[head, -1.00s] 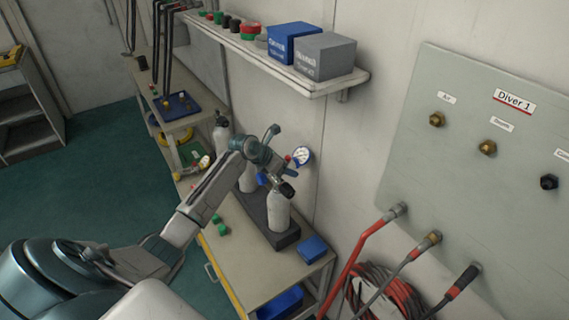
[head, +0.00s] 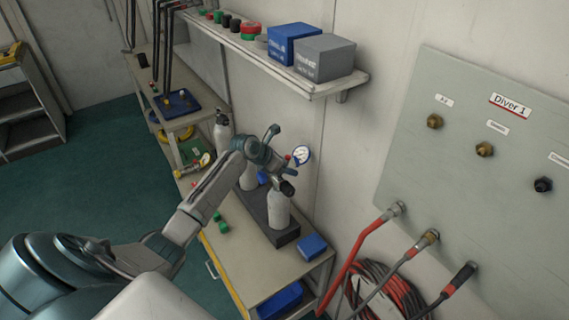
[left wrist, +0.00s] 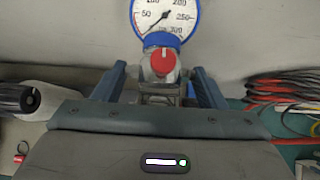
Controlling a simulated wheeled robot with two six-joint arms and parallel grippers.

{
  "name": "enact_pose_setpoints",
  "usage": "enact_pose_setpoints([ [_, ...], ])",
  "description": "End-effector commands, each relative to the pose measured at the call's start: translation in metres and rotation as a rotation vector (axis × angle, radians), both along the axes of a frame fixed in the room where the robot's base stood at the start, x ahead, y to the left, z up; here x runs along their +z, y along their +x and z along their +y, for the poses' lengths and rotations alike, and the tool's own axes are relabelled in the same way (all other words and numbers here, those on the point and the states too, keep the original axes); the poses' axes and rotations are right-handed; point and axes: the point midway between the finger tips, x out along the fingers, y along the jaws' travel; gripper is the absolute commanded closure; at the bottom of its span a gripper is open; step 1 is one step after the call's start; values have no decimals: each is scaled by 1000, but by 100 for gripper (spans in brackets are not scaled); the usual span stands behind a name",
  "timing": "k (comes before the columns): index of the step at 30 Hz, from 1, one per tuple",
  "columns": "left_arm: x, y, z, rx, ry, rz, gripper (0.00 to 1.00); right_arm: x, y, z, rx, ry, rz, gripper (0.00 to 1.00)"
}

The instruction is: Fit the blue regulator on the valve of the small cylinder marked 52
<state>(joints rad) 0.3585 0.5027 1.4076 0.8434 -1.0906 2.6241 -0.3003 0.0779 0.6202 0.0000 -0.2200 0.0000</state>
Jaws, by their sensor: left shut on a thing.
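My left gripper (head: 280,168) is shut on the blue regulator. The regulator's white gauge (head: 302,155) shows beyond the fingers, and its blue collar (left wrist: 162,40) and red knob (left wrist: 164,62) sit between them in the left wrist view. The near small white cylinder (head: 278,210) stands upright in a dark block, with its black-knobbed valve (head: 287,187) just below the gripper. No number is readable on either. I cannot tell whether regulator and valve touch. My right gripper is out of view.
The dark block (head: 284,237) stands on a bench beside a blue box (head: 312,245) and green caps (head: 222,227). A shelf (head: 318,87) with boxes overhangs from the wall. The Diver 1 panel (head: 470,110) and red hoses (head: 362,250) are at right.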

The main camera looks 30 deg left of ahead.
Motion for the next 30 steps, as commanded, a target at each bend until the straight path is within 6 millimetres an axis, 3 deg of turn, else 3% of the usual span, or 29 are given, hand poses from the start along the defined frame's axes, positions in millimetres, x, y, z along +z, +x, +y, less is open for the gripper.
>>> enact_pose_setpoints([
  [30, -10, 0, 0, 0, -1, -2, 78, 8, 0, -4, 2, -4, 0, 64],
])
